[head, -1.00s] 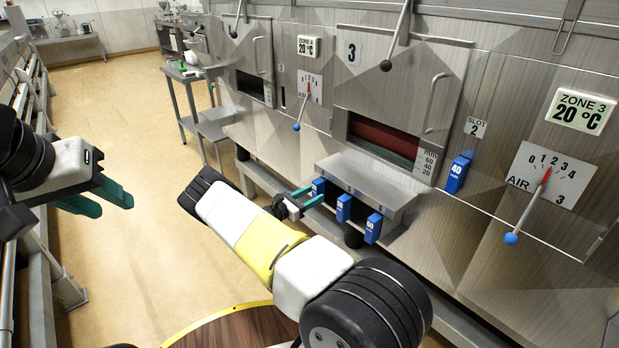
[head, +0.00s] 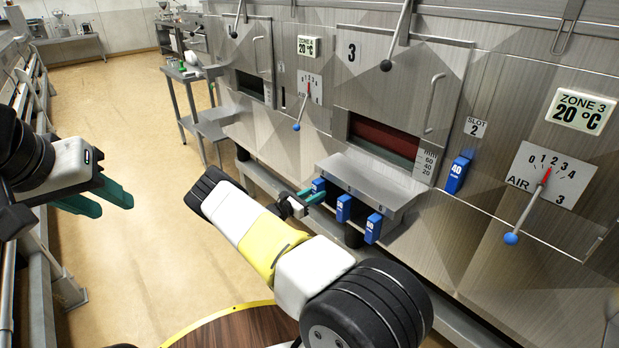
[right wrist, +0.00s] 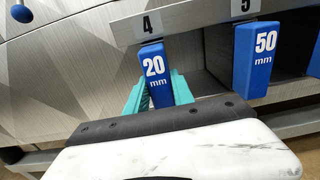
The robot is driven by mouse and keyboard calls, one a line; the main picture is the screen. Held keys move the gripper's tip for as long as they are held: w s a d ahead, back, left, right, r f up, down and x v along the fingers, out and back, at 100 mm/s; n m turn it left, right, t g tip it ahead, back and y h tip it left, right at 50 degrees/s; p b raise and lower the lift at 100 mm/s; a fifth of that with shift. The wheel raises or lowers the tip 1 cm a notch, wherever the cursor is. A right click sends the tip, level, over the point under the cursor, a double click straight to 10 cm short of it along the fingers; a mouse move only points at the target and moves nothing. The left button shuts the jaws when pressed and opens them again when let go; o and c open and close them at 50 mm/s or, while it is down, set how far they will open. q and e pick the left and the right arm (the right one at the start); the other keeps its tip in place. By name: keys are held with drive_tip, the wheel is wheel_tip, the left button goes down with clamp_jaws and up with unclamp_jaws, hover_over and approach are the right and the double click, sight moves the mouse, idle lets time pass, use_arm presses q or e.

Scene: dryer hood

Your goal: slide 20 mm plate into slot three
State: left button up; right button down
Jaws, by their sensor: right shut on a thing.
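The blue 20 mm plate (right wrist: 156,77) hangs at the position marked 4 of a metal rack in the right wrist view. It also shows at the left end of the rack in the head view (head: 318,187). My right gripper (head: 308,196) has its teal fingers on either side of this plate and is shut on it; the fingers also show in the right wrist view (right wrist: 158,92). My left gripper (head: 102,201) is open and empty at the far left, away from the rack.
The rack (head: 365,180) also holds a blue 50 mm plate (right wrist: 256,58) and another blue plate (head: 373,228) close by. A blue 40 plate (head: 457,175) sits under the slot 2 label. An air lever (head: 525,213) juts out at right. The floor at left is clear.

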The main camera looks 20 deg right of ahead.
drive_tip(key=c, duration=1.9)
unclamp_jaws()
clamp_jaws()
drive_tip(key=shift+a, duration=0.1)
drive_tip(key=v, duration=1.2)
drive_tip(key=shift+a, duration=0.25)
idle(0.4)
drive_tip(key=shift+s+a, duration=0.25)
drive_tip(key=shift+a, duration=0.05)
idle(0.6)
drive_tip(key=shift+v, duration=1.65)
